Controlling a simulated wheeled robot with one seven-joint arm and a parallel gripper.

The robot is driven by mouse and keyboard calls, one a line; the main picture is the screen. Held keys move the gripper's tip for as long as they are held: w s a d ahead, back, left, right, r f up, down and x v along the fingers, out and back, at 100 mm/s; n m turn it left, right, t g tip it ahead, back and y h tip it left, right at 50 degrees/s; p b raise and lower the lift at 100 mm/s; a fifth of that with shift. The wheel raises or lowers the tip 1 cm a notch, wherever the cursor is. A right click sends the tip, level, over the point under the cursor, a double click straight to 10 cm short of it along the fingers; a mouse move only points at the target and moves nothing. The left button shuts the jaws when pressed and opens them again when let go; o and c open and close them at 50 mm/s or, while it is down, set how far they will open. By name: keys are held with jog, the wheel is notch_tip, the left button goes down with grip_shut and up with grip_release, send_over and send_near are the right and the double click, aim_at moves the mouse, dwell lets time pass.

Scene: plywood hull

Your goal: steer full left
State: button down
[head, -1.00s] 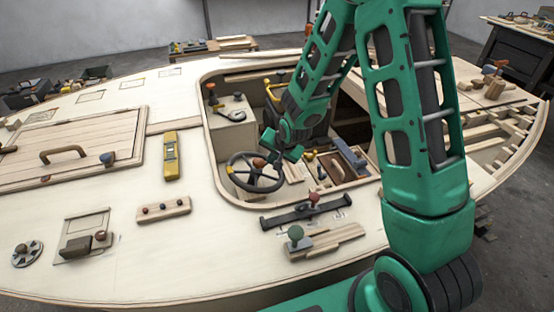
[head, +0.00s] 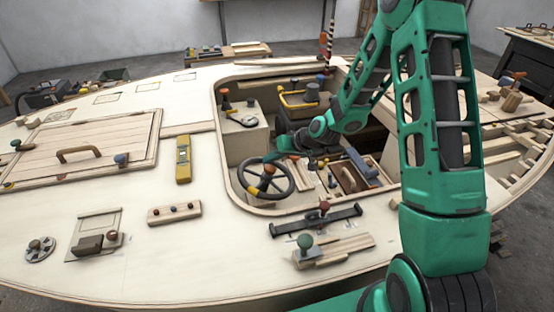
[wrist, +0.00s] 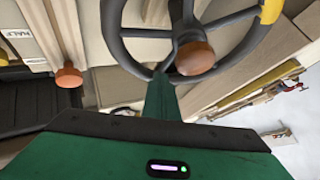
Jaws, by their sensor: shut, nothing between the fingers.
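The black steering wheel (head: 290,181) stands in the cockpit opening, with an orange-brown knob (head: 269,168) near its middle and a yellow mark (head: 253,192) on its near-left rim. My gripper (head: 280,153) is shut and empty at the far right side of the wheel. In the wrist view the wheel rim (wrist: 143,70) crosses the top, with the knob (wrist: 195,58) by the spokes and the yellow mark (wrist: 271,11) at top right. My green fingers (wrist: 178,12) reach across the rim there. I cannot tell whether they touch it.
A lever with an orange knob (head: 224,95) stands on the ledge left of the wheel. A yellow-handled box (head: 299,108) is behind my arm. Trays with tools (head: 347,178) lie right of the wheel. A black bar with a red knob (head: 324,208) sits on the near deck.

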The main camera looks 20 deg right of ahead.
jog(key=shift+a, duration=0.45)
jog(key=shift+s, duration=0.1)
dwell(1.2)
jog(key=shift+d, duration=0.1)
